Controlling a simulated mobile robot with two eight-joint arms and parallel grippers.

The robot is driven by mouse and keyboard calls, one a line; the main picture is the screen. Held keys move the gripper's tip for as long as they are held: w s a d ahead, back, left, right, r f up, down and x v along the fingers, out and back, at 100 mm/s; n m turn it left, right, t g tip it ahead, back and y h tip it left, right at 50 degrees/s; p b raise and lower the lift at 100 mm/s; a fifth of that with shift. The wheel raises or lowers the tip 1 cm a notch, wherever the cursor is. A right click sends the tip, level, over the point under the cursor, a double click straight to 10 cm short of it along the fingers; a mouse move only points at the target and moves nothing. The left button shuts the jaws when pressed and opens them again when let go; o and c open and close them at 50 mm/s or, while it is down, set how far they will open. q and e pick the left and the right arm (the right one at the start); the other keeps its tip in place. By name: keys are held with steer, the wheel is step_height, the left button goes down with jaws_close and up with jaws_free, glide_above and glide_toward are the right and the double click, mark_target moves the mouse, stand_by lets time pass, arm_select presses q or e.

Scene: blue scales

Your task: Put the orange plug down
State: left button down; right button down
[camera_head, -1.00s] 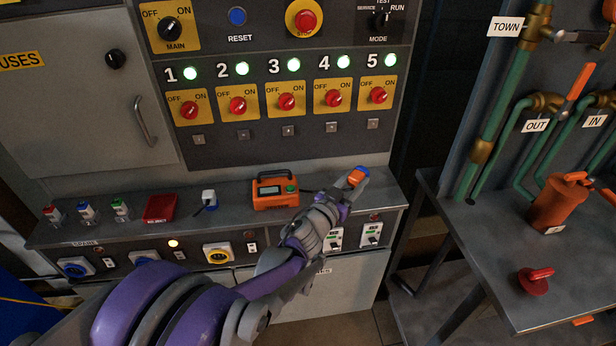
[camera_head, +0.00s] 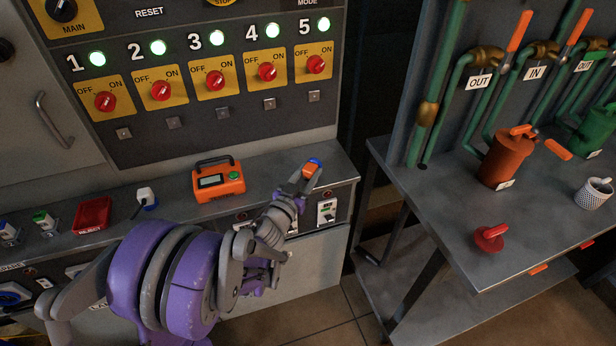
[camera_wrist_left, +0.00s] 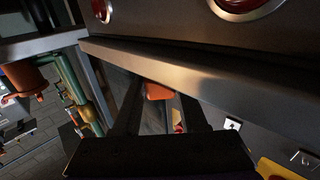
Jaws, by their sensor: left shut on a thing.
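The orange plug (camera_head: 310,171), with a bit of blue at its top, is at the tip of my left gripper (camera_head: 306,176) in the head view. The gripper is shut on it. It appears over the right end of the grey ledge (camera_head: 335,163) of the panel; whether it touches the ledge I cannot tell. In the left wrist view the orange plug (camera_wrist_left: 158,91) shows between the two dark fingers (camera_wrist_left: 157,108). My right gripper is not in view.
An orange tester (camera_head: 219,182) with a handle stands on the ledge to the left, beside a white plug (camera_head: 146,197) and a red tray (camera_head: 93,215). To the right, across a gap, a metal table (camera_head: 450,205) holds an orange can (camera_head: 507,160), a red-handled piece (camera_head: 489,238) and a mug (camera_head: 593,193).

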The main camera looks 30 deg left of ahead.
arm_select(q)
steer(key=shift+f, duration=0.3)
steer(key=shift+f, duration=0.1)
steer(key=shift+f, duration=0.15)
steer(key=shift+c, duration=2.2)
jaws_free()
steer(key=shift+r, duration=0.2)
